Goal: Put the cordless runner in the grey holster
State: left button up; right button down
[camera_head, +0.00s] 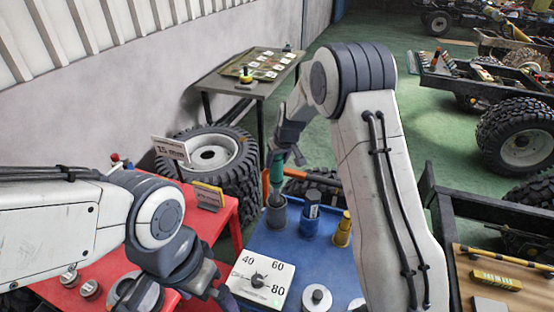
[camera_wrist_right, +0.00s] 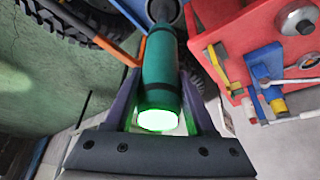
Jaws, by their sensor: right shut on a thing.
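The cordless runner (camera_head: 276,170) is a green cylinder held roughly upright by my right gripper (camera_wrist_right: 162,90). In the right wrist view the runner (camera_wrist_right: 161,65) has a dark band and a glowing end between the purple fingers. Its lower end is at the mouth of the grey holster (camera_head: 276,214), on the blue table top (camera_head: 268,240). I cannot tell how far it is inside. The holster's dark rim also shows in the right wrist view (camera_wrist_right: 165,10). My left gripper (camera_head: 212,288) is low in the head view, partly hidden; its opening is unclear.
A blue holster (camera_head: 309,223) and a yellow holster (camera_head: 342,231) stand right of the grey one. A white dial panel (camera_head: 258,279) sits in front. A red table (camera_head: 172,207) is at left. An orange bar (camera_wrist_right: 118,50) lies close to the runner in the right wrist view.

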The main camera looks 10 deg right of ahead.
jog(key=shift+w+r, duration=0.1)
jog(key=shift+r, duration=0.05)
jog(key=shift+c, duration=1.2)
grip_release()
jog(key=shift+f, duration=0.25)
jog(key=shift+r, duration=0.25)
jog(key=shift+s+r, duration=0.2)
jog(key=shift+r, duration=0.1)
jog(key=a+b+v, duration=0.1)
jog(key=b+v, duration=0.2)
jog(key=v, duration=0.8)
jog(key=shift+d, duration=0.5)
